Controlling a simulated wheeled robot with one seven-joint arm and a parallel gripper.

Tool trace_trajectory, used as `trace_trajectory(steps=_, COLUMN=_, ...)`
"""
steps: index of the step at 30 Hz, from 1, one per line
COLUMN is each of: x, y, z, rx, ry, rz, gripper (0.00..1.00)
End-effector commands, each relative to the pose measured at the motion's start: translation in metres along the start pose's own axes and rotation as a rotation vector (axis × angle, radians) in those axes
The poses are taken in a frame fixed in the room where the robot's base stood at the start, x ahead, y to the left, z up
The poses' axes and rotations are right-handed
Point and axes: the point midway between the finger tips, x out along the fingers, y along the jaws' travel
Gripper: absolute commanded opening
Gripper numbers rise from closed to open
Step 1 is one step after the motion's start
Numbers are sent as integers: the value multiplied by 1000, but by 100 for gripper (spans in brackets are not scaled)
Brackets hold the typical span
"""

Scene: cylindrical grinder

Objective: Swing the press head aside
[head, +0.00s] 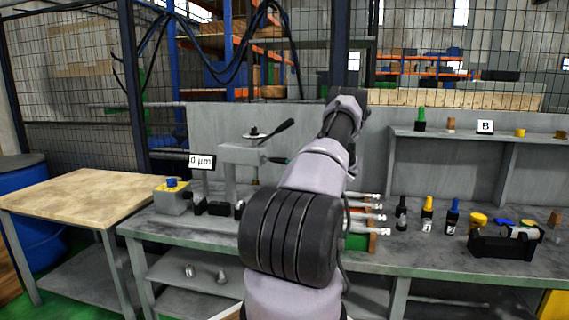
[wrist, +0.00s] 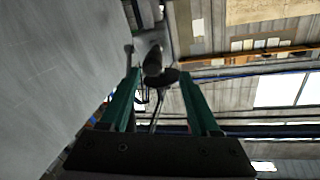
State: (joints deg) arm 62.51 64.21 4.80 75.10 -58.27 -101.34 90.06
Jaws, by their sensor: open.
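The grey press head (head: 243,153) sits on an upright column on the bench, left of my arm in the head view. A dark-gripped lever (head: 277,130) slants up and right from its top, above a disc. In the wrist view my gripper (wrist: 160,75) is open, its two green fingers apart with nothing clamped between them. The grey press head (wrist: 151,38) and its dark lever grip (wrist: 153,63) show beyond and between the fingertips; contact cannot be told. In the head view only a bit of green fingertip shows beside the press head; my arm hides the rest.
A "0 µm" display (head: 201,161) and a grey box with a blue button (head: 173,197) stand left of the press. Several pale-ended rods (head: 368,207) lie right of my arm, then bottles and a black holder (head: 505,244). A wooden-topped table (head: 75,193) is at left.

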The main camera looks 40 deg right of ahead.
Motion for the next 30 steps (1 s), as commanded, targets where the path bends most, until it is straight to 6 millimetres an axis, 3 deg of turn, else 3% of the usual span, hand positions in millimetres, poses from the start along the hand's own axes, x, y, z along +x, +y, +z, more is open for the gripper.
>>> trace_trajectory(steps=3, x=-18, y=0, z=0, rx=0, ry=1, rz=1, gripper=63)
trace_trajectory(steps=10, x=-30, y=0, z=0, rx=-1, ry=0, rz=0, gripper=63)
trace_trajectory(steps=26, x=-28, y=0, z=-2, rx=-2, ry=0, rz=2, gripper=63)
trace_trajectory(steps=30, x=-4, y=-4, z=-31, rx=-27, ry=11, rz=45, gripper=63)
